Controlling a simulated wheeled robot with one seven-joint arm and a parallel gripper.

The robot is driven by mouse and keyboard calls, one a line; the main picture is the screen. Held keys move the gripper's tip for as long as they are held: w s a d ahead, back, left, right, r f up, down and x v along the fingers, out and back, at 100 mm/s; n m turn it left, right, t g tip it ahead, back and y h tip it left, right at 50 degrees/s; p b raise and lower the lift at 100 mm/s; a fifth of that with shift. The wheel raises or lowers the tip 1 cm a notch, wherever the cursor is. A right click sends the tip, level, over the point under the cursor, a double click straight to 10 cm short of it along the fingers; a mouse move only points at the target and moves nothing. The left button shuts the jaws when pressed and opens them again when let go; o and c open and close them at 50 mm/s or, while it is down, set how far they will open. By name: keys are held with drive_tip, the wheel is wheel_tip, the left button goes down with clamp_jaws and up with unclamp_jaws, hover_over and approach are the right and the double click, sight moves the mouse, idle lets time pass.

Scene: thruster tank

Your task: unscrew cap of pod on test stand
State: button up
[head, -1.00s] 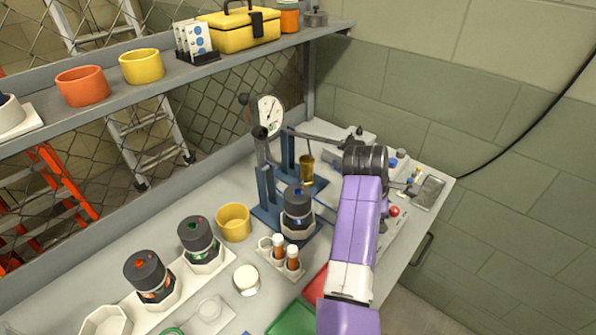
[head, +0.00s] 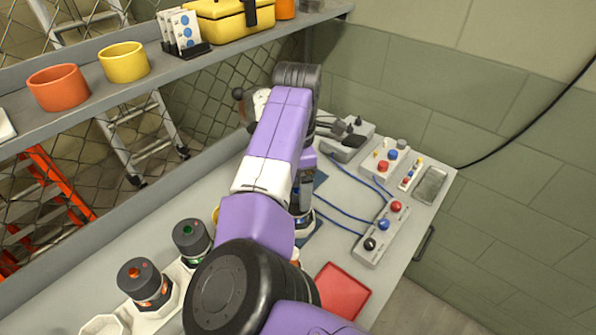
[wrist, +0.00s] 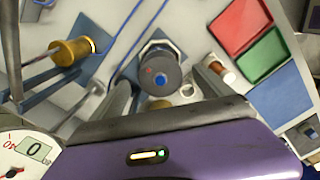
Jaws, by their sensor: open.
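The pod on the test stand shows in the wrist view as a dark grey cap (wrist: 158,72) with a blue dot on top, seen from above, seated in a white collar on a blue plate. In the head view my arm hides most of this pod (head: 302,216). My gripper (wrist: 162,82) is open, with one grey finger on each side of the cap in the picture. The height gap between fingers and cap is hard to judge. The test stand's blue base (head: 314,236) shows beside my arm.
Pods with green (head: 191,238) and orange (head: 145,280) marks stand at left. A brass cylinder (wrist: 75,50) and dial gauge (wrist: 22,158) are near the gripper. A red tray (head: 343,291), control box (head: 380,236) and blue cables lie right. A shelf (head: 150,90) runs behind.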

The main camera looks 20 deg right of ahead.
drive_tip(key=shift+f+p, duration=0.3)
drive_tip(key=shift+f, duration=1.95)
drive_tip(key=c, duration=1.3)
drive_tip(key=o, duration=0.5)
drive_tip(key=c, duration=0.5)
drive_tip(key=shift+c, duration=0.2)
drive_tip(key=shift+d+r+n+p, duration=0.15)
drive_tip(key=shift+n+p, duration=0.15)
drive_tip(key=shift+p, duration=0.2)
drive_tip(key=shift+n+p, duration=1.6)
drive_tip(key=shift+p, duration=0.65)
